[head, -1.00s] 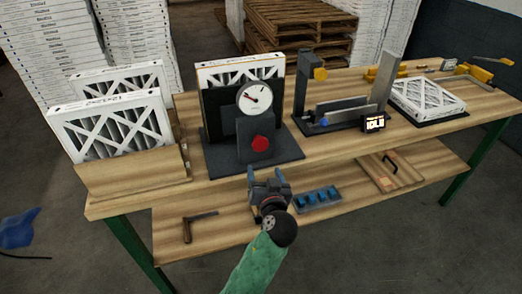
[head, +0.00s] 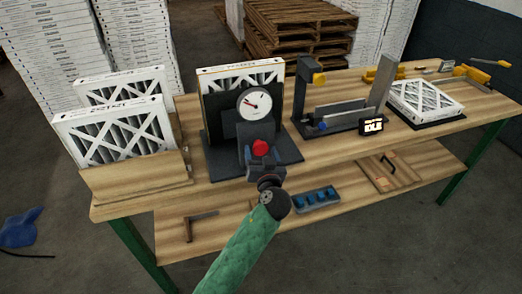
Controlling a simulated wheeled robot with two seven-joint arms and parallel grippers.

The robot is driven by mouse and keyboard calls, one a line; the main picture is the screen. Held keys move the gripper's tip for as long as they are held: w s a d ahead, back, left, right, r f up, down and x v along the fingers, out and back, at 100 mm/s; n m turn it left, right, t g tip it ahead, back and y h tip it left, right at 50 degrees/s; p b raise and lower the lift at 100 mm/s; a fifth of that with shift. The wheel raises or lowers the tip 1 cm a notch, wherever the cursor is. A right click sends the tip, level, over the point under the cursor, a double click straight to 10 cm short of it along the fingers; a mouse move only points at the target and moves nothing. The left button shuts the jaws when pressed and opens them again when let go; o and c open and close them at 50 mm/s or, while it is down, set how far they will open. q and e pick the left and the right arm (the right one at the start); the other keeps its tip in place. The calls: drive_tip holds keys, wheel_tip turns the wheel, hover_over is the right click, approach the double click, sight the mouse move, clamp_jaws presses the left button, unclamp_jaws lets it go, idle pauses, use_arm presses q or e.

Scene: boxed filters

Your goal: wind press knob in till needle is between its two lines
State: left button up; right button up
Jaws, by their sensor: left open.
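The press (head: 222,128) stands on the bench, a dark fixture with a boxed filter (head: 238,74) upright behind its dark plate. Its white round dial (head: 254,104) faces me; the needle points to the upper left, and its two lines are too small to make out. The red press knob (head: 261,147) is on the front block below the dial. My left gripper (head: 262,157) is open, right in front of the knob, with its fingers around the knob's lower part; I cannot tell whether they touch it. My right gripper is not in view.
Filters stand in a wooden holder (head: 135,178) at the left. The lower shelf holds a blue-filled tray (head: 316,199) and a dark tool (head: 198,222).

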use_arm(q)
drive_tip(key=shift+w, duration=0.1)
drive_tip(key=shift+c, duration=0.2)
drive_tip(key=c, duration=0.9)
drive_tip(key=shift+c, duration=0.2)
